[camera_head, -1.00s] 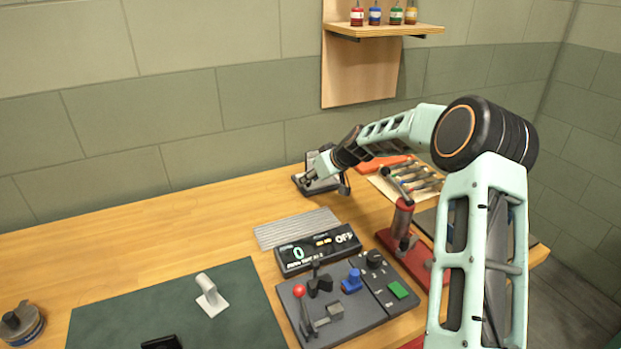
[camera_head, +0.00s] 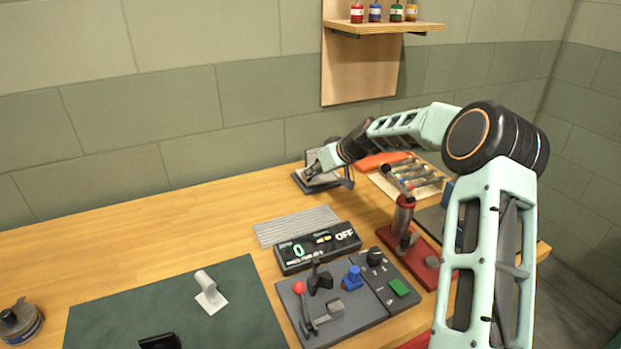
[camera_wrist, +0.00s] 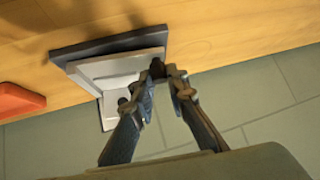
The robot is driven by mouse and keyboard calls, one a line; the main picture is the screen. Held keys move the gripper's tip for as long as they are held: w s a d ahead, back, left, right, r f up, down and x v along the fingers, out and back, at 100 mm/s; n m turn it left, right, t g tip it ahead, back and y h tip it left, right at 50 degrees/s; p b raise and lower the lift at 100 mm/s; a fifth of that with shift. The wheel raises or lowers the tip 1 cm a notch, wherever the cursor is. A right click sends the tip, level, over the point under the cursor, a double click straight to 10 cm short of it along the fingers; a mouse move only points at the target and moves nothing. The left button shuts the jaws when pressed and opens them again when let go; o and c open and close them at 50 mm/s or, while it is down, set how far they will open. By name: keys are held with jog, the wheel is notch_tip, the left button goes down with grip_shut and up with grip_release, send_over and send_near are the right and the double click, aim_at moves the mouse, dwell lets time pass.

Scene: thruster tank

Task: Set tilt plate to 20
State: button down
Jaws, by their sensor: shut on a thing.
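The tilt plate (camera_wrist: 118,68) is a light grey plate on a dark base (camera_wrist: 95,45), at the back of the table. In the head view the tilt plate (camera_head: 321,180) is partly hidden by my gripper. The angle of the plate cannot be read from these views.
A control panel (camera_head: 358,320) with a red-knobbed lever and a display reading 0 and OFF (camera_head: 318,248) stands in front. A red press (camera_head: 404,225), a tool tray (camera_head: 425,180) and an orange object (camera_head: 380,160) lie to the right. The table's left middle is clear.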

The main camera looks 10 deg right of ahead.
jog(key=shift+w+d+r+m+y+b, duration=0.2)
jog(key=shift+d+r+m+y, duration=0.2)
jog(key=shift+r+y, duration=0.2)
jog(key=shift+w+d+r+m+y+b, duration=0.15)
jog(key=shift+d+r+m+y, duration=0.2)
jog(key=shift+r+y, duration=0.25)
jog(key=c, duration=1.9)
grip_release()
jog(key=shift+s, duration=0.1)
jog(key=shift+d, duration=0.1)
jog(key=v, duration=1.2)
jog(key=shift+r, duration=0.1)
